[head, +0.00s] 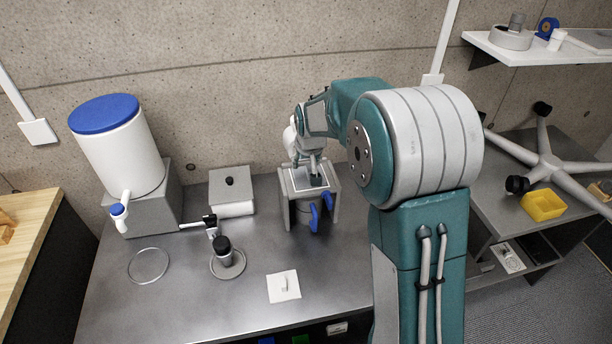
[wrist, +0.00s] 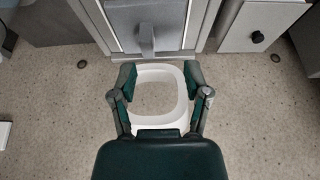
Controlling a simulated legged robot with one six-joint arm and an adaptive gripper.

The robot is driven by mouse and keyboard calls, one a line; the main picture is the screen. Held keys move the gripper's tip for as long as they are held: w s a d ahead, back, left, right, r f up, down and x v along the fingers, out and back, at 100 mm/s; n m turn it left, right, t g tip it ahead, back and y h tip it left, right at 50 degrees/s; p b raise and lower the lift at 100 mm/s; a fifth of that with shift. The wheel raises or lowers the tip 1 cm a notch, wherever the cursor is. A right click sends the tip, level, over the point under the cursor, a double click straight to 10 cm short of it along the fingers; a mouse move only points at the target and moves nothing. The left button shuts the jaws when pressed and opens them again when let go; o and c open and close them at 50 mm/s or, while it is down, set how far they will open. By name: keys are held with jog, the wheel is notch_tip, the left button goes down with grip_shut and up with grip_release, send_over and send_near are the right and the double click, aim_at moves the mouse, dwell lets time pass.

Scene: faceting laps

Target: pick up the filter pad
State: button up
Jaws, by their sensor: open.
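The filter pad appears to be the thin white square (head: 290,294) lying flat on the bench, with a small pale block on it. It lies in front of the stand and does not show in the wrist view. In the head view my gripper is partly hidden among the arm links.
The stand (head: 332,206) has blue levers and a grey plate on top. A grey box (head: 231,178) with a black knob, a white tank (head: 120,160) with a blue lid, and a dark-topped tool (head: 223,248) are to the left. The bench front is mostly clear.

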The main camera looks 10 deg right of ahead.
aim_at(310, 168)
jog(key=shift+w+d+f, duration=0.2)
jog(key=shift+d+f, duration=0.05)
jog(key=shift+f, duration=0.15)
jog(key=f, duration=0.1)
jog(key=w+d+f, duration=0.1)
jog(key=f, duration=0.1)
jog(key=w+f, duration=0.1)
jog(key=shift+w+d+f, duration=0.15)
jog(key=shift+w+f, duration=0.05)
jog(key=shift+w+a+f, duration=0.1)
jog(key=shift+a+f, duration=0.05)
jog(key=shift+a, duration=0.25)
jog(key=shift+d, duration=0.25)
jog(key=c, duration=0.8)
jog(key=shift+d, duration=0.1)
grip_shut()
